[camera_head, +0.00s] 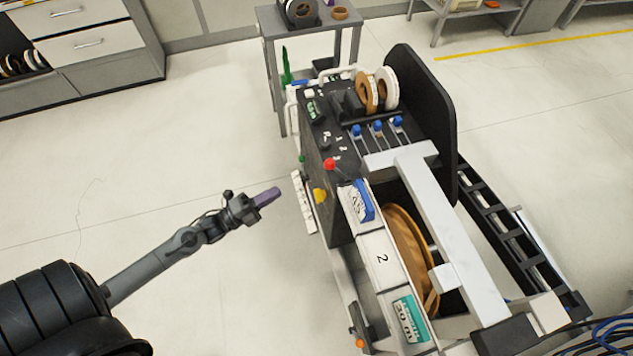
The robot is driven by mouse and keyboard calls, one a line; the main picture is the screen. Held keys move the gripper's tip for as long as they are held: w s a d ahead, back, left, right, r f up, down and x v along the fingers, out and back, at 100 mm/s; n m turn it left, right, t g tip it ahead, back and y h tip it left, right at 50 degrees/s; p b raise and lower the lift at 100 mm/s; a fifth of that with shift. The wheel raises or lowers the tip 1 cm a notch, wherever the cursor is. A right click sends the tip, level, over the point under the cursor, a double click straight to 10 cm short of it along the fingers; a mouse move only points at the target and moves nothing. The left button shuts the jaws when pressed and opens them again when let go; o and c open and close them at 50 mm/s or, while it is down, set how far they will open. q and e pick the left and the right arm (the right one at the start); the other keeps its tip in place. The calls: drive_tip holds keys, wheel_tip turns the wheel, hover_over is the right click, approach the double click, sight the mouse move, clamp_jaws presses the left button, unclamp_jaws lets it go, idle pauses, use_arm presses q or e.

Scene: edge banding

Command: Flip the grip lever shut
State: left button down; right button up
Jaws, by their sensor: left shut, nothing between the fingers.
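The edge banding machine (333,215) stands right of centre, with a dark panel, a red knob (330,164) and a yellow knob (320,195) on its near side. Several blue-tipped levers (377,126) stand in a row on its top; I cannot tell which part is the grip lever. My left gripper (268,196), with purple fingertips, is shut and empty. It is in the air left of the machine, apart from it, pointing towards the yellow knob. My right gripper is not in view.
A white power strip (304,203) is beside the machine, near my left fingertips. Tape rolls (368,92) and a black upright panel (425,110) are on the machine. A grey side table (312,25) stands behind it. The floor at left is clear up to a drawer cabinet (85,45).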

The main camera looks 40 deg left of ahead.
use_arm(q)
drive_tip(key=shift+f+b, duration=0.45)
drive_tip(key=shift+f, duration=0.25)
drive_tip(key=shift+w, duration=0.1)
drive_tip(key=x, duration=1.4)
